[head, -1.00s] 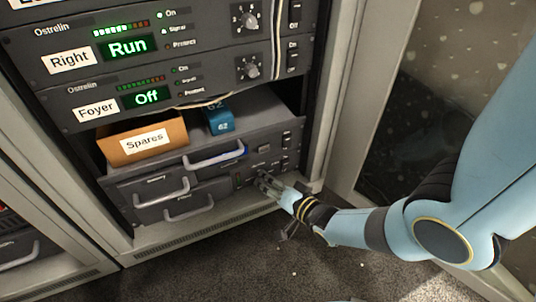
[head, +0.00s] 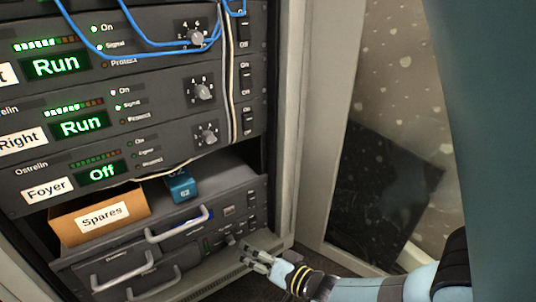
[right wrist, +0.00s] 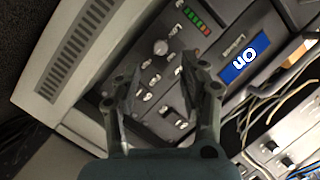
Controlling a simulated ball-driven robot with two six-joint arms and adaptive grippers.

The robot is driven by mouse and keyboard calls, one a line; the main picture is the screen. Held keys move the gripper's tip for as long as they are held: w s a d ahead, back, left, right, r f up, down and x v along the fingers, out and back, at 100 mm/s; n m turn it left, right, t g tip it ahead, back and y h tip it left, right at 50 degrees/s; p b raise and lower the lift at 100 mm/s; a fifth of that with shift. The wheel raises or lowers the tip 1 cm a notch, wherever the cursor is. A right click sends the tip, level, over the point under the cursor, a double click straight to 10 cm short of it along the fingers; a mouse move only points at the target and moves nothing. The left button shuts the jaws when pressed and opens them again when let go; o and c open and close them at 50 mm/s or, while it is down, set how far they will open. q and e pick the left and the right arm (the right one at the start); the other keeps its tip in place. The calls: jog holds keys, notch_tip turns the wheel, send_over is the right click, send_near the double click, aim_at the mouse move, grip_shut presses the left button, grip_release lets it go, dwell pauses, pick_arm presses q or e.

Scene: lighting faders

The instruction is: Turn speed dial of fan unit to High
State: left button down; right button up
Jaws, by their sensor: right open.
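The fan unit is the dark panel (head: 215,222) low in the rack, below the shelf with the box. In the right wrist view its panel shows turned, with a blue display (right wrist: 245,58) reading "On" and a green-to-red light bar (right wrist: 196,17). A round pale grey dial (right wrist: 160,47) sits by small labels; I cannot read its setting. My right gripper (head: 250,258) is beside the unit's right front in the head view. In the right wrist view its fingers (right wrist: 155,78) are spread and empty, with the dial ahead between them, seemingly untouched. My left gripper is out of view.
Small switches (right wrist: 170,112) sit on the panel near the fingers. Metal handles (head: 180,226) stick out from the lower units. Above are a "Spares" box (head: 75,222), a blue box (head: 181,187) and amplifiers with blue cables (head: 150,58). The rack post (head: 285,150) stands to the right.

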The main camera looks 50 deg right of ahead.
jog(key=v, duration=0.6)
jog(key=shift+s, duration=0.15)
